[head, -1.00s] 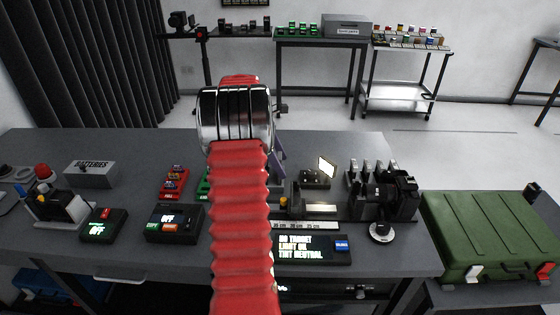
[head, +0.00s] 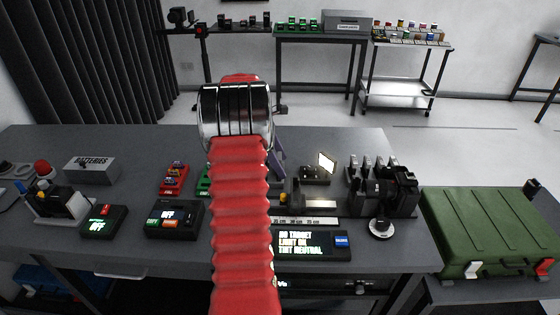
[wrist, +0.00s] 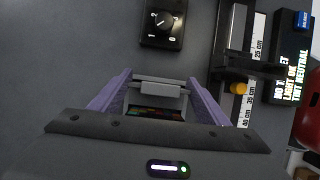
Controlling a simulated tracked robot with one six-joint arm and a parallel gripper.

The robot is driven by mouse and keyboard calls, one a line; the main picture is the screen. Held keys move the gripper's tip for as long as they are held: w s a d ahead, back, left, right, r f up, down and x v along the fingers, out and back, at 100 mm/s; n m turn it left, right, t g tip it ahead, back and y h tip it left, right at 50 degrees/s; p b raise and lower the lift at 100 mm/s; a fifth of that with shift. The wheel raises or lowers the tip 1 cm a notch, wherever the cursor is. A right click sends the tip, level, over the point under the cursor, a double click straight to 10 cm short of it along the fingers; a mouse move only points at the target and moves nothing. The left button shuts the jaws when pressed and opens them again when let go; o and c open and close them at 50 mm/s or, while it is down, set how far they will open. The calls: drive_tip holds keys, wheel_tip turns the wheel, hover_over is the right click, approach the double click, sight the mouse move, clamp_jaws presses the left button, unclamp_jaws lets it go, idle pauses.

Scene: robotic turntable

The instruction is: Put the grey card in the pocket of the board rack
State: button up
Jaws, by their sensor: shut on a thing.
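My gripper (wrist: 158,84) shows in the wrist view with its two purple fingers closed on a grey-handled board (wrist: 160,90). A row of coloured patches shows below its grey handle, and I cannot tell whether it is the grey card. In the head view my red arm hides most of the gripper and the board. The likely board rack (head: 46,211) stands at the left of the table.
A BATTERIES box (head: 90,169) is behind. A ruled rail (head: 305,220), a display (head: 308,244) and a camera (head: 397,190) stand to the right. A dial box (wrist: 163,24) lies ahead in the wrist view.

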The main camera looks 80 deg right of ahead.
drive_tip(key=shift+f, duration=0.25)
drive_tip(key=o, duration=1.1)
drive_tip(key=v, duration=1.3)
drive_tip(key=shift+w+r, duration=0.15)
drive_tip(key=shift+r, duration=0.15)
